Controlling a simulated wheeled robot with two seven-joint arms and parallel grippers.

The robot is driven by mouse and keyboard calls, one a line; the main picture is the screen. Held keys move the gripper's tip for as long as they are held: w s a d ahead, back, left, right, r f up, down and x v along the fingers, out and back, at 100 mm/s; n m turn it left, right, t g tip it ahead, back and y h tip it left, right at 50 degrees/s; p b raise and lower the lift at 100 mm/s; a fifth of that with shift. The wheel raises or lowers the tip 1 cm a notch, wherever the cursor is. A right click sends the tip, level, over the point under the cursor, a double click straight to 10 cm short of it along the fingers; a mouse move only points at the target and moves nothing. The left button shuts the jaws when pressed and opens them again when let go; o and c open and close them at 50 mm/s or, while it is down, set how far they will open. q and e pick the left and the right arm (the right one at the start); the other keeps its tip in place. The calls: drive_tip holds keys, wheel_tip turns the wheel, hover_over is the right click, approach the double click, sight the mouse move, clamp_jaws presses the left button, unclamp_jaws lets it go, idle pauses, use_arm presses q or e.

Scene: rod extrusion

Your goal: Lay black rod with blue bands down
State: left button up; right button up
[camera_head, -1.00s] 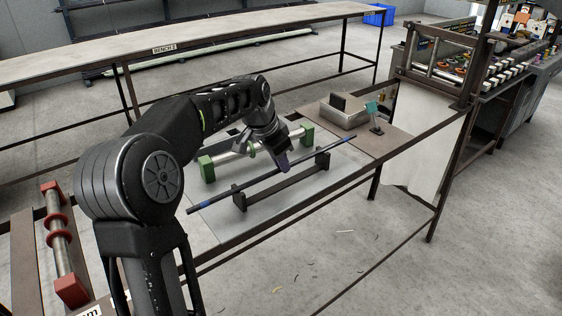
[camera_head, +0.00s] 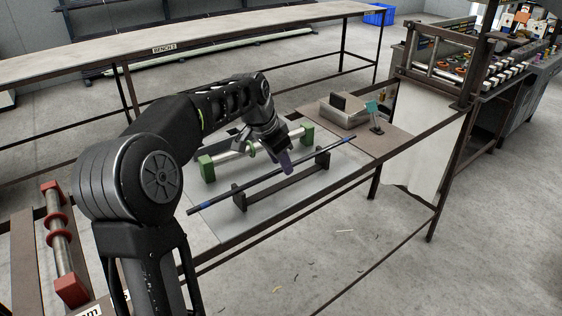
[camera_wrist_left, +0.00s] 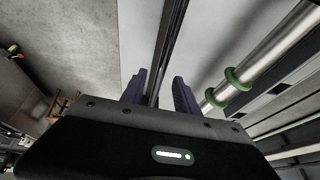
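The black rod with blue bands (camera_head: 262,182) lies across the two uprights of a black stand (camera_head: 283,187) on the bench, with a blue band near each end. My left gripper (camera_head: 286,163) is at the middle of the rod, its purple fingers pointing down. In the left wrist view the fingers (camera_wrist_left: 160,92) are apart, with the rod (camera_wrist_left: 167,50) running between them and a gap on each side. The gripper is open and does not appear to grip the rod. My right gripper is not in view.
A silver roller with green rings and green end blocks (camera_head: 208,168) stands just behind the rod. A grey box (camera_head: 343,115) and a small teal-topped device (camera_head: 373,110) are at the bench's right. A red-ended roller (camera_head: 60,245) is at the left.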

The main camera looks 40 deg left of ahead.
use_arm(q)
drive_tip(key=v, duration=0.7)
drive_tip(key=shift+r, duration=0.2)
drive_tip(key=shift+s, duration=0.1)
idle(0.7)
